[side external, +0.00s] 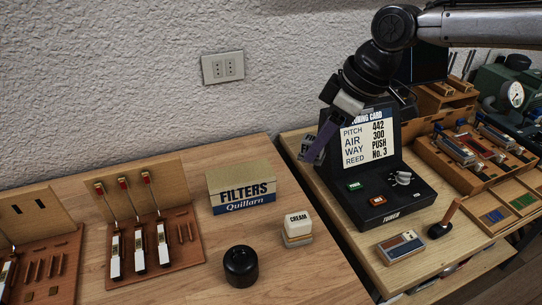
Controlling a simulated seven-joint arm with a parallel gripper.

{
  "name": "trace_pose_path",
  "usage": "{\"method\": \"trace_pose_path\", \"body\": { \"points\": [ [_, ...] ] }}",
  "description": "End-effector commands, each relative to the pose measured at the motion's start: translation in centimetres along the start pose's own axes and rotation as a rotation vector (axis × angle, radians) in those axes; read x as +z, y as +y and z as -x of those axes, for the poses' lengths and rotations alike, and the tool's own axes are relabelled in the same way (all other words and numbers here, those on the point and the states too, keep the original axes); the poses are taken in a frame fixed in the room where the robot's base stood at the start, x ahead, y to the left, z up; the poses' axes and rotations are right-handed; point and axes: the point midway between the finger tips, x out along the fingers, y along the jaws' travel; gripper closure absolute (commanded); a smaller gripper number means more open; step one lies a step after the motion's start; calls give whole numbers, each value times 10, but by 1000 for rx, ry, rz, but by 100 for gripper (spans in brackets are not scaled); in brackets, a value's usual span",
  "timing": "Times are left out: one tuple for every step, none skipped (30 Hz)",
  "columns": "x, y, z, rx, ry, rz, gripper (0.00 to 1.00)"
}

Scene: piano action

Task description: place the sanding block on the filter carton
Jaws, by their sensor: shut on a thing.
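My gripper (333,119) hangs over the right-hand table, in front of the tuning card stand's left edge. It is shut on a slim dark purple piece, which I take to be the sanding block (318,143); it is tilted, its lower end pointing down and left. The fingertips are hard to make out. The filter carton (242,189), tan on top with a blue "FILTERS Quillarn" front, stands on the left table, left of and below my gripper in the picture. Its top is bare.
A cream-coloured block marked CREAM (298,225) and a black round pot (240,266) stand near the carton. A rack (150,235) is at its left. The tuner stand (370,165) rises beside my gripper. A striped block (400,247) lies before it.

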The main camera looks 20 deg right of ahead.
Motion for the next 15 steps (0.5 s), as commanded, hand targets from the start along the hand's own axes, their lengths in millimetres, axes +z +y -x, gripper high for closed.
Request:
{"method": "trace_pose_path", "body": {
  "points": [
    [-4,1,-5,0,-2,0,100],
    [-7,2,-8,0,-1,0,100],
    [-11,4,-14,-1,-2,0,100],
    [-16,5,-19,0,-2,0,100],
    [-20,7,-24,0,-2,-1,100],
    [-27,9,-30,0,-2,-1,100],
    [-31,11,-36,0,-2,-1,100],
    [-36,12,-40,0,-1,-1,100],
    [-42,14,-46,0,-1,-1,100],
    [-46,16,-51,0,-1,-1,100],
    [-50,17,-56,0,-1,-1,100],
    [-56,19,-61,0,-1,-1,100],
    [-60,20,-66,0,-2,-1,100],
    [-64,22,-71,0,-1,0,100],
    [-67,23,-79,0,-3,-1,100]
  ]
}}
